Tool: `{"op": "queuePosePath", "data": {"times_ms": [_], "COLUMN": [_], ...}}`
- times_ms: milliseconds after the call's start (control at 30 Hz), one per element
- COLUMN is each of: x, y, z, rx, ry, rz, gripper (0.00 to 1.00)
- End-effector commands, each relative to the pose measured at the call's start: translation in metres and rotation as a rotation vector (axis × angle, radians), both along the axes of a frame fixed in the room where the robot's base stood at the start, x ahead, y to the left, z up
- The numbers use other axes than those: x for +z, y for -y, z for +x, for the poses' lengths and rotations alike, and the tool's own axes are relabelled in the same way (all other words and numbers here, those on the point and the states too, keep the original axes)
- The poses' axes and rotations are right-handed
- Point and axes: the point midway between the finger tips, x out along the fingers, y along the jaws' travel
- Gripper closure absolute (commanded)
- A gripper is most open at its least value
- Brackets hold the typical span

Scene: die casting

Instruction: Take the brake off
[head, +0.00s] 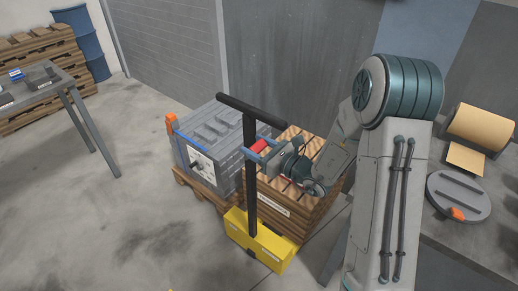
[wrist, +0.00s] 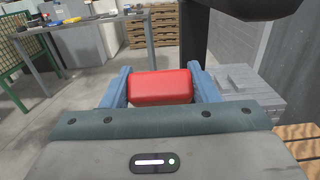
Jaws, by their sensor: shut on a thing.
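The red brake handle (wrist: 161,87) is a smooth block between the two blue fingers of my gripper (wrist: 163,92) in the wrist view. My gripper is shut on it, with a finger on each side. In the head view the red handle (head: 259,146) shows beside the black upright post (head: 250,185) of a yellow-based truck (head: 259,246), and my gripper (head: 256,150) reaches it from the right. The post carries a black crossbar (head: 252,110) at its top. How the handle joins the post is hidden.
A grey ribbed crate (head: 205,150) stands on a wooden pallet behind the truck. A slatted wooden crate (head: 285,213) is under my arm. At right is a bench (head: 462,236) with a round grey lid (head: 458,196). A table (head: 40,82) stands at left. The floor between is clear.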

Motion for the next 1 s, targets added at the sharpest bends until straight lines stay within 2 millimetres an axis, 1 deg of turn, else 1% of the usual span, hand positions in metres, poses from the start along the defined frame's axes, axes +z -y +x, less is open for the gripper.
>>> {"op": "queuePosePath", "data": {"times_ms": [67, 100, 133, 167, 433, 567, 667, 1000], "x": [0.003, 0.003, 0.003, 0.003, 0.001, 0.001, 0.000, 0.000], "y": [-0.001, -0.001, -0.001, -0.001, 0.000, 0.008, 0.020, 0.081], "z": [0.001, 0.001, 0.001, 0.001, 0.000, -0.004, -0.014, -0.061], "rx": [0.002, 0.002, 0.002, 0.002, 0.000, -0.003, -0.003, -0.004], "ry": [0.006, 0.006, 0.006, 0.006, 0.003, 0.003, 0.002, 0.003], "rz": [0.005, 0.005, 0.005, 0.004, 0.003, 0.002, 0.002, 0.003], "gripper": [0.87, 0.37, 0.29, 0.24, 0.24, 0.24, 0.24, 0.24]}}
